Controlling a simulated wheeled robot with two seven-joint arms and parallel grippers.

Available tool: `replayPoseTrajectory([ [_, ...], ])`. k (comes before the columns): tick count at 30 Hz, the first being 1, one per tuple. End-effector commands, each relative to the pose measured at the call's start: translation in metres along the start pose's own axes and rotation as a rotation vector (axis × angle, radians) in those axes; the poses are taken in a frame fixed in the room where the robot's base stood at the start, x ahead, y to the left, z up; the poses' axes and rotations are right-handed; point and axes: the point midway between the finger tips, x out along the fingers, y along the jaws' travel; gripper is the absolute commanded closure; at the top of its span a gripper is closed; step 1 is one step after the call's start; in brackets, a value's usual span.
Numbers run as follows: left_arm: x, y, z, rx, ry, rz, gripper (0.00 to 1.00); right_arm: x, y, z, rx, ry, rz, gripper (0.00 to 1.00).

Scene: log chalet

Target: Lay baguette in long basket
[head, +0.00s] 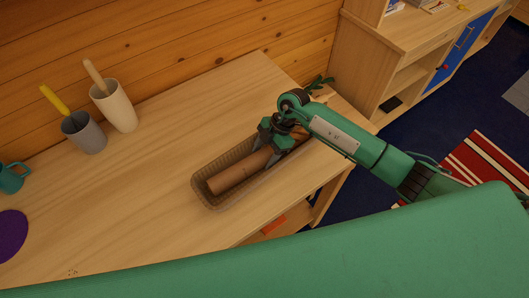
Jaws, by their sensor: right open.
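The baguette (236,174), a long brown loaf, lies inside the long basket (203,194), a shallow brown woven tray on the wooden table. The loaf runs along the basket's length, and its far end is partly hidden by my right gripper. My right gripper (277,158) is open over the right part of the basket, with its fingers pointing down at the loaf. Whether the fingers touch the loaf cannot be told. My left gripper is not in view.
On the table (150,180), a grey cup (83,133) with a yellow-handled tool and a white cup (115,107) with a wooden-handled tool stand near the log wall. A teal mug (12,178) and a purple disc (11,233) lie at far left. The table's middle is clear.

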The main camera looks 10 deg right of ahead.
Motion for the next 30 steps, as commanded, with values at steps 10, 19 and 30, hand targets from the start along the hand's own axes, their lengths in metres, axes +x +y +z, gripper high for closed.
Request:
replayPoseTrajectory([
  [10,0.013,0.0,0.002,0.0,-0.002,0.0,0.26,-0.045,0.001,0.001,-0.002,-0.003,0.005,0.41],
  [19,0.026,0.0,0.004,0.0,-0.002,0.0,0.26,-0.104,0.001,0.0,-0.001,-0.002,0.003,0.41],
  [30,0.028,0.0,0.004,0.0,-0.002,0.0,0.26,-0.123,0.0,-0.001,0.0,0.0,0.0,0.41],
])
